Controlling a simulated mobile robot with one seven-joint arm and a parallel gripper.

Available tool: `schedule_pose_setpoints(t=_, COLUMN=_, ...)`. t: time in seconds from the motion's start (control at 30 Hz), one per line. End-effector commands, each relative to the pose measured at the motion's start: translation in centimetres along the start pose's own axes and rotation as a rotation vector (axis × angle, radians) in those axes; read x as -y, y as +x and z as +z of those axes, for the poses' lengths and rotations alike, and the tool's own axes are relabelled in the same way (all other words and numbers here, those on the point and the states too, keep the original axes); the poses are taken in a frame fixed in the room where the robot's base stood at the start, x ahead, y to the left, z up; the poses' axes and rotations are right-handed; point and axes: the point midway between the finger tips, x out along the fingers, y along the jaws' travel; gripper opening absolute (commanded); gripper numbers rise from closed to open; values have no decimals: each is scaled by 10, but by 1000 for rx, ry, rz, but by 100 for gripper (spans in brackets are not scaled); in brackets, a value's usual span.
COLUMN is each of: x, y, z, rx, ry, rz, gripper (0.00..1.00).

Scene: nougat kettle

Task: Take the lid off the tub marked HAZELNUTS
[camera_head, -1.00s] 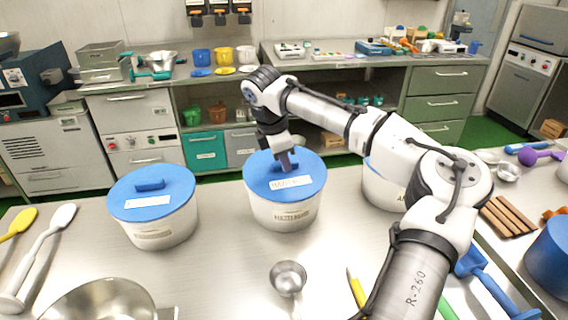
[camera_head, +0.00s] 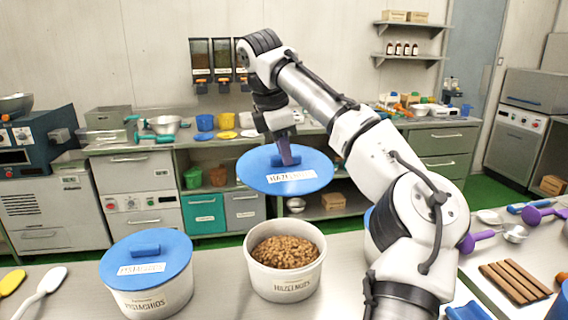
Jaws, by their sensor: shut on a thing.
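The white tub marked HAZELNUTS (camera_head: 284,284) stands open on the steel table, filled with brown nuts (camera_head: 285,252). Its round blue lid (camera_head: 255,180), with a white label, is in the air above the tub and clear of its rim. My gripper (camera_head: 286,160) is shut on the handle of this lid from above. The fingers hide part of the handle. The lid looks nearly level.
A white tub marked PISTACHIOS (camera_head: 150,300) with its blue lid on stands to the left. Another tub is mostly hidden behind my arm at right. Brown bars (camera_head: 515,284) lie at the right. Spoons (camera_head: 40,291) lie at the left.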

Motion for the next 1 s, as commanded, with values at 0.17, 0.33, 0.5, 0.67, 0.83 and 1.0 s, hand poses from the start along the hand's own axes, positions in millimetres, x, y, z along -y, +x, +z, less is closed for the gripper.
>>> schedule_pose_setpoints(t=0.17, x=-1, y=-8, z=2, rx=0, ry=0, rz=0, gripper=0)
schedule_pose_setpoints(t=0.33, x=-2, y=-13, z=3, rx=0, ry=0, rz=0, gripper=0)
schedule_pose_setpoints(t=0.5, x=-3, y=-17, z=4, rx=-1, ry=1, rz=1, gripper=0)
schedule_pose_setpoints(t=0.67, x=-3, y=-22, z=6, rx=-1, ry=0, rz=1, gripper=0)
schedule_pose_setpoints(t=0.83, x=-4, y=-27, z=6, rx=-1, ry=-1, rz=1, gripper=0)
schedule_pose_setpoints(t=1.0, x=-4, y=-30, z=8, rx=-1, ry=0, rz=1, gripper=0)
